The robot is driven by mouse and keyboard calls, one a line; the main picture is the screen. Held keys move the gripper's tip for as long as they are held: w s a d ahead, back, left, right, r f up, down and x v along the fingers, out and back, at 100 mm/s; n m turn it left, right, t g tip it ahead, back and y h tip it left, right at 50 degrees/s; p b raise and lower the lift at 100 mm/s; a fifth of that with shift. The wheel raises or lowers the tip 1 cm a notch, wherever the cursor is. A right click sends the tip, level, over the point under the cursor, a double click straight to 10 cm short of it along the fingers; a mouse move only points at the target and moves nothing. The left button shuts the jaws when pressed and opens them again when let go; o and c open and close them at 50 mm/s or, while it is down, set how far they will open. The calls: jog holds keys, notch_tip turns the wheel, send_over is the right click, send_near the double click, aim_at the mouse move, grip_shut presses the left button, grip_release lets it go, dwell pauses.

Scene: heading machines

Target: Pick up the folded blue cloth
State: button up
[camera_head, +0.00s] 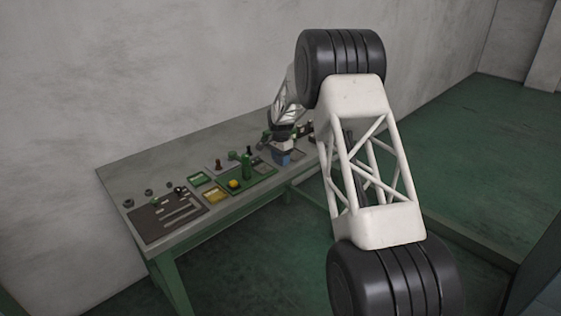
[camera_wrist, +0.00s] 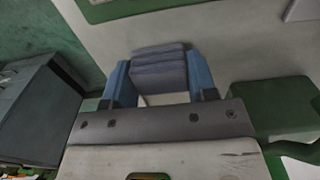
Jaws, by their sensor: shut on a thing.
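The folded blue cloth (camera_wrist: 160,70) shows in the wrist view as a stack of grey-blue layers. My gripper (camera_wrist: 160,80) has its two blue fingers on either side of the cloth, shut on it. In the head view my gripper (camera_head: 282,157) shows as a small blue patch low over the far right part of the bench; I cannot tell cloth from fingers there. My own arm covers part of that area.
The grey bench (camera_head: 130,172) has green legs. A dark mat (camera_head: 152,228) with slim metal pieces lies at its left end. A green tray (camera_head: 262,183) holds a green bottle (camera_head: 247,166) and a yellow ball (camera_head: 233,184). A yellow tray (camera_head: 214,195) is beside it. A wall stands behind.

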aim_at(280, 156)
jog(key=shift+r, duration=0.15)
jog(key=shift+r, duration=1.4)
jog(key=shift+s+r, duration=0.2)
jog(key=shift+r, duration=0.1)
jog(key=s+d+r, duration=0.1)
jog(key=s+d, duration=0.2)
jog(key=s, duration=1.2)
jog(key=shift+s+r, duration=0.15)
jog(key=shift+d, duration=0.1)
jog(key=o, duration=0.4)
jog(key=c, duration=0.3)
jog(key=w+a+r, duration=0.1)
jog(key=w+a, duration=0.1)
jog(key=w, duration=0.2)
jog(key=w+a+r, duration=0.2)
jog(key=w+a, duration=0.1)
jog(key=w+a+r, duration=0.2)
jog(key=w, duration=0.2)
jog(key=shift+w+a, duration=0.3)
jog(key=shift+a, duration=0.05)
